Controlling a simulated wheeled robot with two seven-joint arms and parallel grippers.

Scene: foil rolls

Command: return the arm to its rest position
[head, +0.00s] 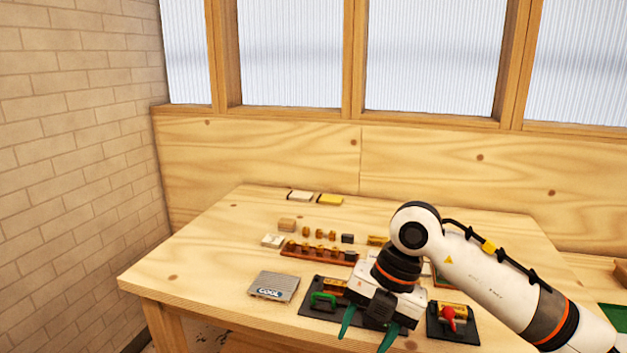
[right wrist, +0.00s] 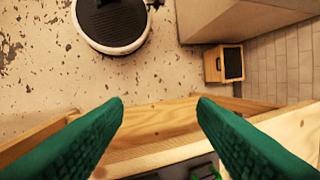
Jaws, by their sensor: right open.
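My right gripper (head: 368,331) is open above the front edge of the wooden table (head: 180,272), with its green fingers pointing down and toward the front. In the right wrist view the two green fingers of the gripper (right wrist: 160,118) are wide apart with nothing between them. Beyond them are the table's front edge and the floor. My right arm reaches in from the lower right of the head view and hides part of the table. My left gripper is not in view.
A grey plate marked COOL (head: 274,287) lies at the front left. A black tray with a green-handled tool (head: 322,299) is partly under my gripper. A black base with a red handle (head: 449,318) is to its right. A brown rack (head: 318,252) and small blocks lie behind.

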